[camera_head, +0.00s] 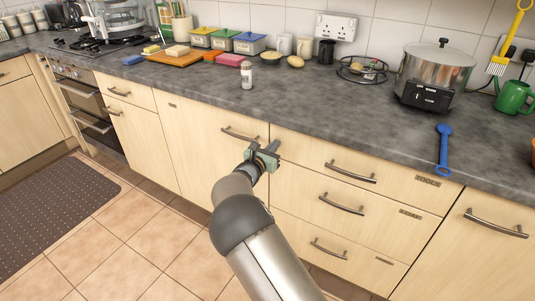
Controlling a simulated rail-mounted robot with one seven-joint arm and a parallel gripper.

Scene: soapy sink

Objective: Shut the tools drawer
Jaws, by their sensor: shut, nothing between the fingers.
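A stack of three wooden drawers sits under the counter to the right of my gripper. The top drawer (310,158) has a bar handle (350,171) and a small label (428,181) that seems to read tools, though it is too small to be sure. Its front looks about flush with the cabinet; I cannot tell whether a small gap remains. My gripper (266,155) is shut and empty, in front of the cabinet near the left edge of the drawer stack. It hides part of the seam there. I cannot tell whether it touches the front.
The middle drawer (325,207) and bottom drawer (310,240) look flush. A left cupboard door handle (240,134) is close to my gripper. On the counter (300,110) stand a shaker (247,77), a steel cooker (436,70) and a blue spanner (444,150).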

